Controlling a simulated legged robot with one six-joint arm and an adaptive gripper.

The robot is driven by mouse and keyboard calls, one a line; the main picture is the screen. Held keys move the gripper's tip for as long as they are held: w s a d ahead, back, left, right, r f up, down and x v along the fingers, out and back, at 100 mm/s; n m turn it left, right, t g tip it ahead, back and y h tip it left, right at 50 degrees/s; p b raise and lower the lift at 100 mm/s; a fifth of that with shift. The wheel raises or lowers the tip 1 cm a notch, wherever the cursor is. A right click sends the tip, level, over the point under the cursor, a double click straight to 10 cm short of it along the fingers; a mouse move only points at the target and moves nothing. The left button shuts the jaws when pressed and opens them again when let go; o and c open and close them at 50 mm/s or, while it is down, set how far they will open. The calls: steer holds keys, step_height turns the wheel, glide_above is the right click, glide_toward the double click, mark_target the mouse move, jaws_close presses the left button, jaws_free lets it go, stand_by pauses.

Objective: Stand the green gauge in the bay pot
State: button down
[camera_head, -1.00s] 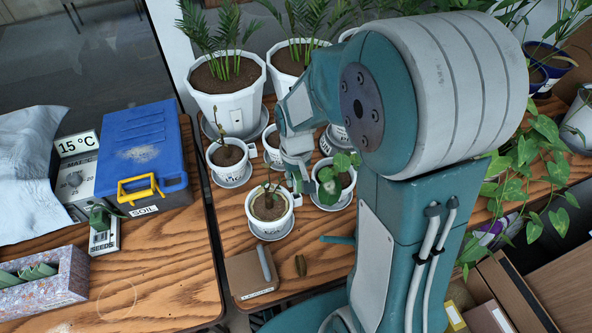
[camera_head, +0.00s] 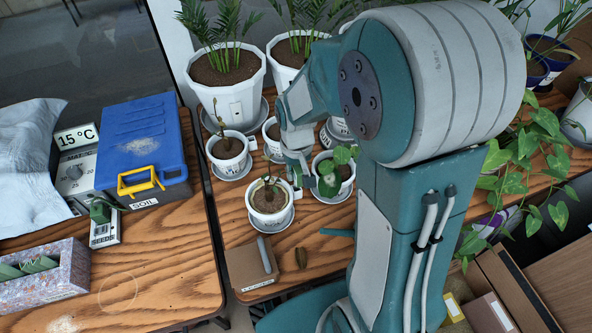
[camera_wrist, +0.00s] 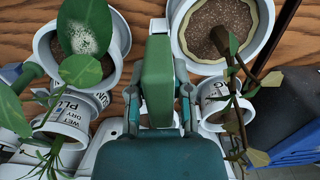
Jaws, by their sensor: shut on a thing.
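My gripper (camera_wrist: 158,118) is shut on the green gauge (camera_wrist: 157,82), which stands between the fingers in the middle of the wrist view. In the head view my gripper (camera_head: 298,170) is among the small white pots, and the gauge is hard to make out there. A front pot (camera_head: 268,220), a left pot (camera_head: 229,165) and a right pot with round leaves (camera_head: 343,190) stand around it on saucers. Their labels are too small to read, so I cannot tell which is the bay pot. The gauge's lower end is hidden.
Large white palm pots (camera_head: 228,100) stand behind. A cardboard box (camera_head: 250,270) lies in front, near the table's edge. A blue soil box (camera_head: 145,150) and a speckled tray (camera_head: 65,285) are on the left table. My arm hides much of the right side.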

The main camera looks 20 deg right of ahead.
steer(key=shift+f, duration=2.2)
steer(key=shift+c, duration=2.3)
jaws_free()
steer(key=o, duration=0.5)
steer(key=shift+c, duration=0.2)
